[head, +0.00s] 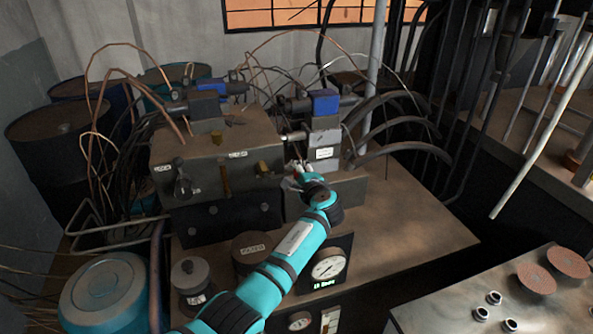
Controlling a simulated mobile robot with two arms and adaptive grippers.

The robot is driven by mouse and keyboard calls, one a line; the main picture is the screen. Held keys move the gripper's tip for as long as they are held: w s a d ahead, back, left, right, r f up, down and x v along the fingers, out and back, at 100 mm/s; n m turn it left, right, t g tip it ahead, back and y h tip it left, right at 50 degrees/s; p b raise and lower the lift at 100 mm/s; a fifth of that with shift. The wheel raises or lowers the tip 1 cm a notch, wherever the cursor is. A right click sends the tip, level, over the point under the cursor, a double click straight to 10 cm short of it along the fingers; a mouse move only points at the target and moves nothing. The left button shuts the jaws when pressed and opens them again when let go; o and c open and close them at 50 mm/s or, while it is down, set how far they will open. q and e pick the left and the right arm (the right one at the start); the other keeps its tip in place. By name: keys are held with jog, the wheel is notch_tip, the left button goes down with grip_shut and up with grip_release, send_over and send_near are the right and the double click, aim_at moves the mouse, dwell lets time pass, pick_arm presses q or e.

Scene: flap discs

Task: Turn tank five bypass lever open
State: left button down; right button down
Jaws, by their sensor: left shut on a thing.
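A hydraulic unit with a tan metal block (215,152) stands on the bench, with labels and small brass-coloured levers (225,179) on its front. A grey valve block with a blue top (325,102) stands at its right end. My left gripper (298,173) is at the front of this valve area, at the end of my teal arm. It is shut on a small lever, which the fingers and wrist mostly hide. I cannot read which tank the label names, nor the lever's angle. My right gripper is not in view.
Dark hoses (400,150) curve right of the valves, and thin copper pipes rise at the left. A teal drum (104,292) stands front left. Reddish discs (567,262) lie on a table at lower right.

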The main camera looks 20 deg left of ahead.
pick_arm(q)
jog(key=shift+s+d+f+m, duration=0.2)
jog(key=shift+f+m, duration=0.1)
jog(key=shift+f, duration=0.3)
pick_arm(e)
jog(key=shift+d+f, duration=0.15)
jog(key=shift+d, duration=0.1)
pick_arm(q)
jog(key=c, duration=1.5)
grip_release()
jog(key=o, duration=0.5)
jog(key=shift+s+d+r, duration=0.15)
jog(key=shift+d+r, duration=0.05)
jog(key=shift+r, duration=0.05)
jog(key=shift+c, duration=0.2)
jog(key=shift+o, duration=0.3)
jog(key=shift+r, duration=0.1)
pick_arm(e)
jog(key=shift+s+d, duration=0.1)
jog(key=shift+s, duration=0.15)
pick_arm(q)
jog(key=shift+a, duration=0.1)
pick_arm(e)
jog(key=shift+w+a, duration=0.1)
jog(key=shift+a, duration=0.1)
pick_arm(q)
jog(key=shift+s+r, duration=0.1)
jog(key=v, duration=1.1)
jog(key=shift+s+d, duration=0.2)
jog(key=shift+d, duration=0.2)
